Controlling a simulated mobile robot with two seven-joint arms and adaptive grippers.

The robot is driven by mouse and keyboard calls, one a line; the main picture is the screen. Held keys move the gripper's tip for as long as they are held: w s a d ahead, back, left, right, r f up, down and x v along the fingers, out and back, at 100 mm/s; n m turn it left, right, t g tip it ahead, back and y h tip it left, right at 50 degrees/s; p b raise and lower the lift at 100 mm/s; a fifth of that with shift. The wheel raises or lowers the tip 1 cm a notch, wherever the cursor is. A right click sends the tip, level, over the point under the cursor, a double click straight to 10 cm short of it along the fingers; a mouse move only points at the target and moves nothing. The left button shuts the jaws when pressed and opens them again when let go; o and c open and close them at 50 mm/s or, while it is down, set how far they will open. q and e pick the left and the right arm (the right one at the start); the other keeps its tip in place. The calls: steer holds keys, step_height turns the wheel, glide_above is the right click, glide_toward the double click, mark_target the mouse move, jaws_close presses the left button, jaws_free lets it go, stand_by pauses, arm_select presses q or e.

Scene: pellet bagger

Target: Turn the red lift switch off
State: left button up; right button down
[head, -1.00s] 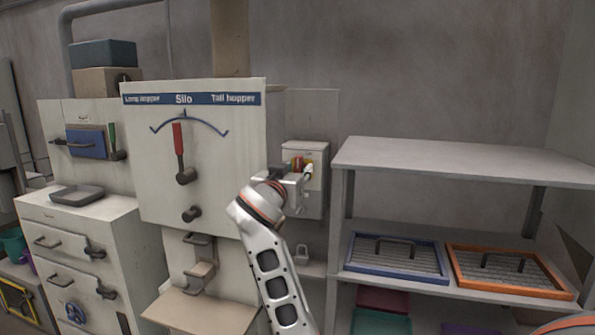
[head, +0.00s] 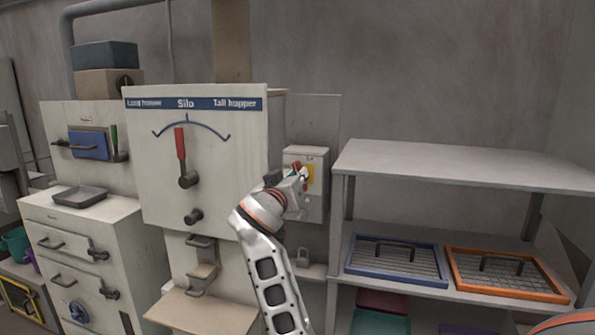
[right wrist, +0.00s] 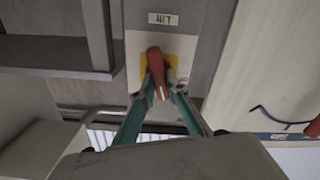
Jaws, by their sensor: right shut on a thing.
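The red lift switch (right wrist: 156,70) is a red handle on a yellow plate (right wrist: 178,58), below a label reading "Lift" in the right wrist view. My right gripper (right wrist: 160,88) has its two fingers closed around the red handle, one on each side. In the head view, my right gripper (head: 302,174) is at the front of the switch box (head: 315,195), against the yellow plate, and hides part of the red handle. The handle sits slightly tilted in the wrist view. My left gripper is not in view.
A silo panel (head: 225,150) with a red-handled lever (head: 181,145) stands just left of the switch box. A grey shelf (head: 460,165) stands to the right, with a blue-framed screen (head: 390,268) and an orange-framed screen (head: 500,283) on its lower board.

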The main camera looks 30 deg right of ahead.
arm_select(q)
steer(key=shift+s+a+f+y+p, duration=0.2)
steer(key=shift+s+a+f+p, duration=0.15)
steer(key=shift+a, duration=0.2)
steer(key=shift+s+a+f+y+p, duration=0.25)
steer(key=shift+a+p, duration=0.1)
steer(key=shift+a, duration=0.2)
arm_select(e)
steer(key=n, duration=1.4)
steer(key=shift+w+a+f+n, duration=0.2)
steer(key=shift+w+f+n, duration=0.05)
steer(key=shift+f+n, duration=0.05)
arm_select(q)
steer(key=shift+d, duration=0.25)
